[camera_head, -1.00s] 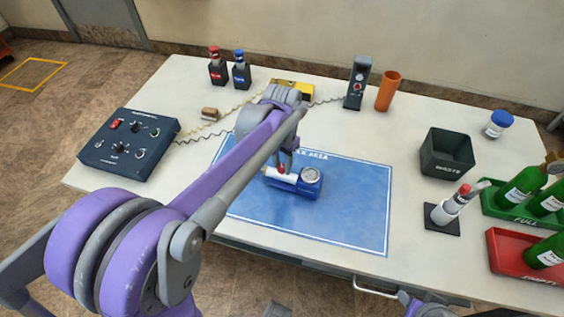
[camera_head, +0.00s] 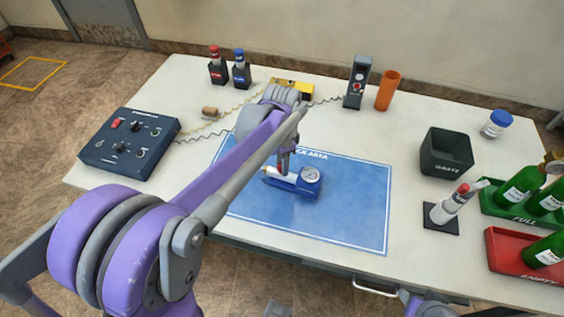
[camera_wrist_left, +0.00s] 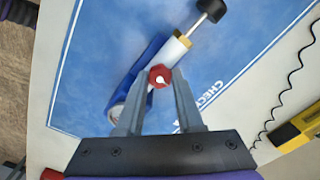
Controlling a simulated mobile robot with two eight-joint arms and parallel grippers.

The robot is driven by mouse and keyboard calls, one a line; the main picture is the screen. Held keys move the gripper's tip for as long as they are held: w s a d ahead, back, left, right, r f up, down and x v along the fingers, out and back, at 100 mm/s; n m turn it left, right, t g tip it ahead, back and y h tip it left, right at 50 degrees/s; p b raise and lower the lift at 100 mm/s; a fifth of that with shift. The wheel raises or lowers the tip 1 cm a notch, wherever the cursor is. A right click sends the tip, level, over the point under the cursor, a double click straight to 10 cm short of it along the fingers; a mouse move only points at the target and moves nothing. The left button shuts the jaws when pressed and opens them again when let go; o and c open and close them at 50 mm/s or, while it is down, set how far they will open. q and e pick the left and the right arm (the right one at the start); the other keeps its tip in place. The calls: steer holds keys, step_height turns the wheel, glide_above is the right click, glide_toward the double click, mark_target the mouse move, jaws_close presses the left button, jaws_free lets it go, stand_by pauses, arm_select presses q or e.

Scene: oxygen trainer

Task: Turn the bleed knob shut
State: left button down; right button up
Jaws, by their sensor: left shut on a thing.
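The red bleed knob (camera_wrist_left: 159,76) sits between my left gripper's fingertips (camera_wrist_left: 158,84) in the left wrist view; the gripper is shut on it. The knob belongs to a blue device (camera_head: 294,186) with a round gauge (camera_head: 311,175) and a white cylinder (camera_head: 277,174) lying across the blue mat (camera_head: 345,210). In the left wrist view the cylinder (camera_wrist_left: 170,52) has a brass ring and a rod with a black end (camera_wrist_left: 210,10). In the head view my left gripper (camera_head: 283,166) comes down onto the device from above, partly hiding it.
A dark control box (camera_head: 128,145) stands at left. A grey stand (camera_head: 357,82), an orange cup (camera_head: 388,91) and a yellow box (camera_head: 292,85) stand behind the mat. A waste bin (camera_head: 446,152) and bottle trays (camera_head: 520,252) are at right. The mat's right part is clear.

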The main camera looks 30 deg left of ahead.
stand_by(0.3)
arm_select(q)
steer(key=c, duration=0.5)
jaws_free()
steer(key=shift+c, duration=0.2)
step_height(320, 180, up, 11)
steer(key=p, duration=0.1)
steer(key=shift+f, duration=0.1)
steer(key=s+d+f+n+t+p, duration=0.1)
steer(key=s+d+f+n+t, duration=0.1)
steer(key=s, duration=0.5)
steer(key=s+d+f+n+t+p, duration=0.2)
steer(key=s+d+f+n+t, duration=0.1)
steer(key=s, duration=0.5)
step_height(320, 180, down, 2)
steer(key=shift+s+d+f+n, duration=0.2)
steer(key=shift+s+d+n, duration=0.1)
steer(key=shift+d+n, duration=0.75)
